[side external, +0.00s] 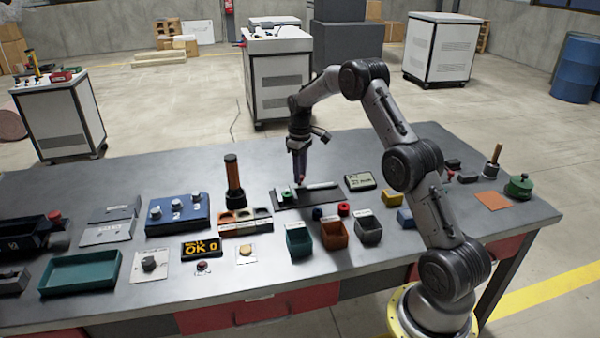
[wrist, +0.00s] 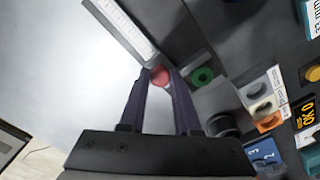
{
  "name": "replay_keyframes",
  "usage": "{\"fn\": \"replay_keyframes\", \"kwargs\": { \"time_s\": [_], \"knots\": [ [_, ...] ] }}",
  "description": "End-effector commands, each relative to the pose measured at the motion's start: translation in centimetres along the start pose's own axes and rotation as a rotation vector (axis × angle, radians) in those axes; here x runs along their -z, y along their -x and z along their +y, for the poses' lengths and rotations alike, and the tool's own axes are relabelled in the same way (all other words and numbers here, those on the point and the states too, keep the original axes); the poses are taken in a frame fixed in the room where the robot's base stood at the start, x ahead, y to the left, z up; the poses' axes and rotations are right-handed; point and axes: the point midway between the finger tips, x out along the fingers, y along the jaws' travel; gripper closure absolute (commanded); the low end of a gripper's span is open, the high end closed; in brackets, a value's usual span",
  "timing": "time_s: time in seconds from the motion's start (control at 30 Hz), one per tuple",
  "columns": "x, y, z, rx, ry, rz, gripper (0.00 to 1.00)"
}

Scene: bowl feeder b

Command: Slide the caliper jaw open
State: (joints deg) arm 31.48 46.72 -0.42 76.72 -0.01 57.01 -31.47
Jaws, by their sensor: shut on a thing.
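The caliper lies on a dark base plate (side external: 325,198) near the back middle of the table. Its pale scale beam (side external: 322,185) also shows in the wrist view (wrist: 122,27), running to the upper left. A red knob (wrist: 160,75) sits at the near end of the visible scale. My gripper (side external: 300,181) points down over the caliper. In the wrist view its dark fingers (wrist: 160,80) are closed on the red knob, one on each side. A green round part (wrist: 202,76) lies on the plate to the right of the fingers. The jaw edges are not clear.
A post with orange rings (side external: 232,175) stands left of the caliper. Green, orange and grey bins (side external: 300,240) stand in front, with red and blue pieces close by. A small display (side external: 360,182) lies to the right. The table behind the caliper is clear.

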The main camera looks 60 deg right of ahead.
Motion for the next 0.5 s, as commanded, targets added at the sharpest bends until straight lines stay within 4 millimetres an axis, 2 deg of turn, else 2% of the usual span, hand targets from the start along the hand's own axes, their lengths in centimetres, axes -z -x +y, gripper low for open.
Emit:
{"fn": "replay_keyframes", "kwargs": {
  "time_s": [0.37,0.5],
  "knots": [
    [0.0,0.2,0.1,-0.001,0.000,0.002,1.00],
    [-1.1,0.2,1.2,-0.001,-0.004,0.003,1.00]
  ]
}}
